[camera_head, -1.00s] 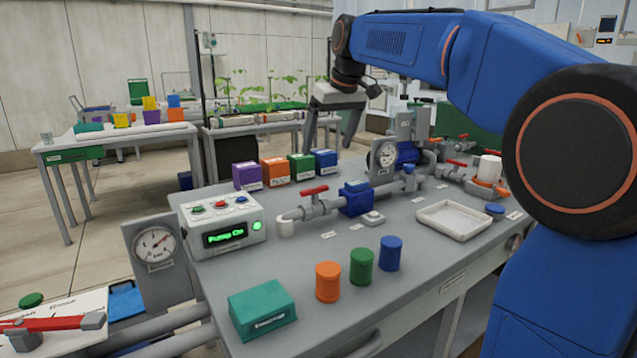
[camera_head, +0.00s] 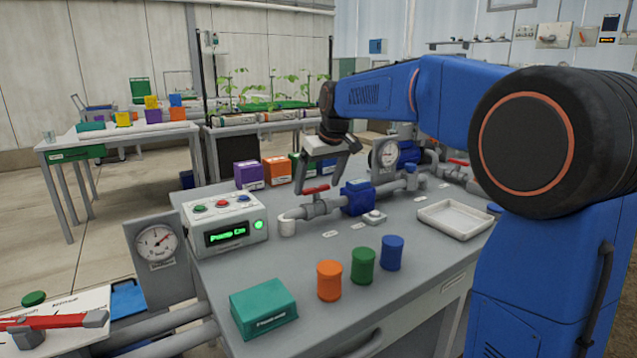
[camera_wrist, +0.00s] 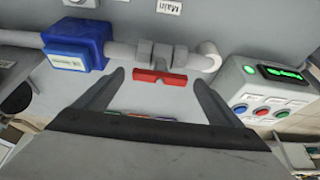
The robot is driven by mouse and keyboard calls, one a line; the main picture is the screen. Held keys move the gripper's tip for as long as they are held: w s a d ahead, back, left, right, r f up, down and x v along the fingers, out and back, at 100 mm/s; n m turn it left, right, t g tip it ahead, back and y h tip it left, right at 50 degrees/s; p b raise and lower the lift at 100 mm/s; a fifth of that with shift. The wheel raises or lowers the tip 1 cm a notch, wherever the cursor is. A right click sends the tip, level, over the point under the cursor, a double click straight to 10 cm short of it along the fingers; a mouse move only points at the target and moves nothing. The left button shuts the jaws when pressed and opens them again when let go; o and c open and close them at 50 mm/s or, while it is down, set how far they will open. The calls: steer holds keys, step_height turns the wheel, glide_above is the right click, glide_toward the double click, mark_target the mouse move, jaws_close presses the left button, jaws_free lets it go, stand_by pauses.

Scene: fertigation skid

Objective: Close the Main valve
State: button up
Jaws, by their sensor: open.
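The Main valve has a red lever handle (camera_head: 316,190) on a grey pipe that runs along the bench to a blue block. In the wrist view the red handle (camera_wrist: 160,77) lies along the pipe, and a label reading "Main" (camera_wrist: 168,6) shows near the top edge. My gripper (camera_head: 325,185) is above the bench at the valve, its fingers pointing down. In the wrist view my gripper (camera_wrist: 155,85) is open, with one finger on each side of the handle and nothing between them in contact. The gap in height to the handle is hard to judge.
The control box (camera_head: 226,225) reading "Pump On" stands left of the valve. The blue block (camera_head: 357,198) is on the pipe to the right. Purple (camera_head: 249,175) and orange (camera_head: 277,171) boxes stand behind. Orange, green and blue jars and a teal box (camera_head: 263,307) stand in front.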

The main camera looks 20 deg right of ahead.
steer(key=c, duration=1.1)
steer(key=shift+o, duration=0.2)
steer(key=shift+a+m, duration=0.1)
steer(key=shift+m, duration=0.2)
steer(key=m, duration=0.1)
steer(key=m+h, duration=0.1)
steer(key=m, duration=0.1)
steer(key=shift+a+m+h, duration=0.2)
steer(key=shift+m+h, duration=0.1)
steer(key=m+h, duration=0.1)
steer(key=m, duration=0.3)
steer(key=shift+a+h, duration=0.2)
steer(key=shift+h, duration=0.2)
steer(key=m, duration=0.1)
steer(key=m+h, duration=0.1)
steer(key=m, duration=0.1)
steer(key=m+g, duration=0.1)
steer(key=m, duration=0.1)
steer(key=shift+w+a, duration=0.2)
steer(key=shift+w, duration=0.05)
steer(key=m+g, duration=0.1)
steer(key=m, duration=0.1)
steer(key=m+h, duration=0.1)
steer(key=m, duration=0.1)
steer(key=shift+w+a+m+g, duration=0.1)
steer(key=shift+w+m+g, duration=0.1)
steer(key=shift+m+g, duration=0.2)
